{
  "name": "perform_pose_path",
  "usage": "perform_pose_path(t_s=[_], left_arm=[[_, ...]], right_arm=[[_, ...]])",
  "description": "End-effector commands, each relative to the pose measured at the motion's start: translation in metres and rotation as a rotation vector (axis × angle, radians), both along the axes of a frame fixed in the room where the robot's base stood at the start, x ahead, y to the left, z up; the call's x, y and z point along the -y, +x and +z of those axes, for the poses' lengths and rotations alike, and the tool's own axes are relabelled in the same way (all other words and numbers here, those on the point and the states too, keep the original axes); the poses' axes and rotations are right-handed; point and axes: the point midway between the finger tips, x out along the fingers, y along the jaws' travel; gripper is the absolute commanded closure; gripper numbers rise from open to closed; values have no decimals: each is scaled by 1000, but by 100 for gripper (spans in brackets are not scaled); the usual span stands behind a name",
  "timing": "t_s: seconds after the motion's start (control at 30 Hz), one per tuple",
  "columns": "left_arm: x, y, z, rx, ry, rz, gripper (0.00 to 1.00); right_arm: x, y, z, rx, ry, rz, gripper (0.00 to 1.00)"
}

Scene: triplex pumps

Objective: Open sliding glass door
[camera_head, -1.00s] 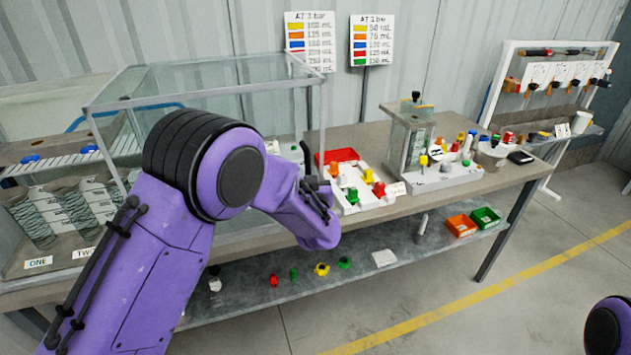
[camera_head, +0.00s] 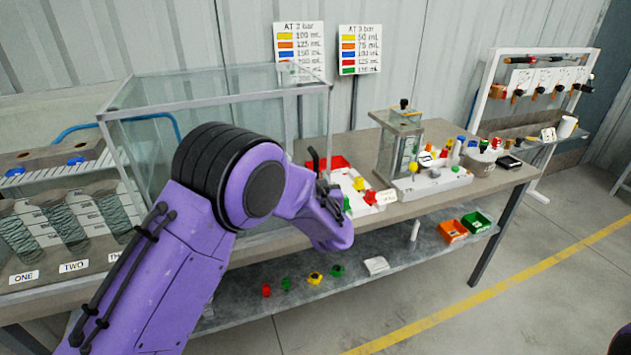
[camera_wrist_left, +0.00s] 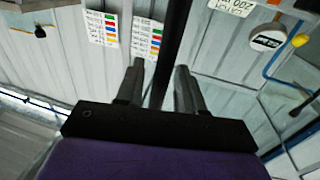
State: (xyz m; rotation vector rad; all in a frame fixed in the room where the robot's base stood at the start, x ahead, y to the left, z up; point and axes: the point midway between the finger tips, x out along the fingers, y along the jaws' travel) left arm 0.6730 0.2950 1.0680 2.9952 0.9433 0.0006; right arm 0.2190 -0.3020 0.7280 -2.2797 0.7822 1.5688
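A large glass case (camera_head: 215,105) with grey metal edges stands on the left part of the bench; its clear panes make it hard to tell where the sliding door's edges are. My left gripper (camera_head: 322,165) is in front of the case's right end, above the bench's front edge, mostly turned away from the head camera. In the left wrist view, the two dark fingers (camera_wrist_left: 158,82) are apart, with a dark upright bar (camera_wrist_left: 172,45) showing between them. I cannot tell whether they touch it. My right gripper is out of view.
Orange (camera_head: 453,230) and green (camera_head: 476,221) bins and loose knobs lie on the lower shelf. The floor in front is clear.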

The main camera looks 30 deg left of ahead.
Motion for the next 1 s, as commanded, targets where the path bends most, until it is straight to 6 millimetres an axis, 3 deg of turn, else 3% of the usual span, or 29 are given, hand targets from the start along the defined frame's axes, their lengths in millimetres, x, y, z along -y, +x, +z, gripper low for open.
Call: perform_pose_path(t_s=[0.23,0.63,1.0], left_arm=[[7,-8,-2,-1,-1,-3,62],[55,-77,-2,1,1,-1,62],[60,-86,0,-1,1,0,62]], right_arm=[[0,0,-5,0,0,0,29],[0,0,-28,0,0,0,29],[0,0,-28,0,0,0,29]])
